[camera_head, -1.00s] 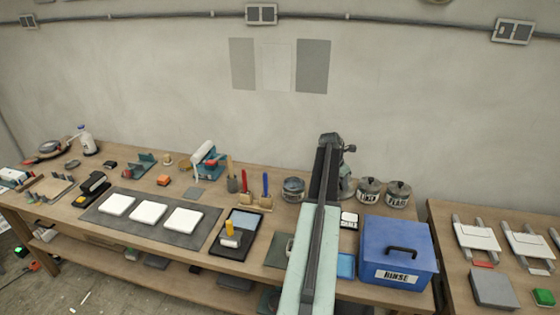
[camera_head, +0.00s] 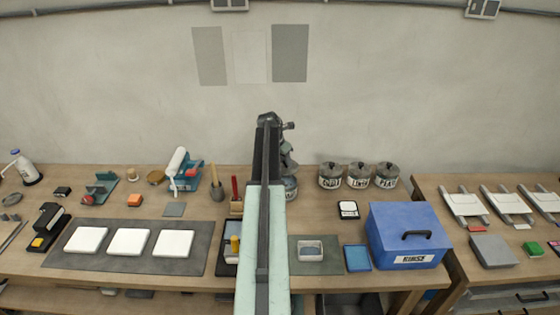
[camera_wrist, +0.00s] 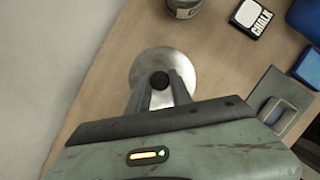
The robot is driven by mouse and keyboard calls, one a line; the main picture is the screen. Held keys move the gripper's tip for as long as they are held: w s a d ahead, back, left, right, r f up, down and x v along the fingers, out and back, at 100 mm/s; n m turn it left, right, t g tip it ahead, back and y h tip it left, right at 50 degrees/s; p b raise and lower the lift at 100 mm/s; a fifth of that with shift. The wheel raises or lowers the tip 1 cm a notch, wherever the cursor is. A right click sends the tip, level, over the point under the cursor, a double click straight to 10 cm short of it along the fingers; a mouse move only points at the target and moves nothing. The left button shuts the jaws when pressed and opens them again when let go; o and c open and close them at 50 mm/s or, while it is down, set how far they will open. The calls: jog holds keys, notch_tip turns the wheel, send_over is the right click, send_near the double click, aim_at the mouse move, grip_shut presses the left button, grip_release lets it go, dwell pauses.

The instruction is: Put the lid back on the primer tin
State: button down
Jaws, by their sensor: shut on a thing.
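My gripper (camera_wrist: 160,86) is shut on the dark knob of a round silver lid (camera_wrist: 188,70) in the wrist view. The lid looks whole and roughly level. In the head view my gripper (camera_head: 288,158) is partly hidden behind my arm, above a grey tin (camera_head: 292,187) at the back of the bench. Only the right edge of that tin shows beside my arm, and its label cannot be read. It stands where the primer tin may be. The lid hides what lies beneath it in the wrist view, so I cannot tell whether it touches the tin.
Three lidded tins (camera_head: 359,178) stand in a row to the right; one also shows in the wrist view (camera_wrist: 183,8). A chalk box (camera_head: 348,209), a blue box with a handle (camera_head: 404,236) and a blue tray (camera_head: 357,258) are nearby. The wall is close behind.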

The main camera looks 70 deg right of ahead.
aim_at(282, 168)
jog(key=shift+w, duration=0.25)
jog(key=f+b, duration=0.6)
jog(key=shift+s+f, duration=0.2)
jog(key=shift+f, duration=0.05)
dwell(0.3)
jog(key=shift+w+a, duration=0.1)
dwell(0.6)
jog(key=shift+f+b, duration=0.15)
jog(key=shift+b, duration=0.25)
dwell(0.6)
jog(key=c, duration=0.6)
grip_release()
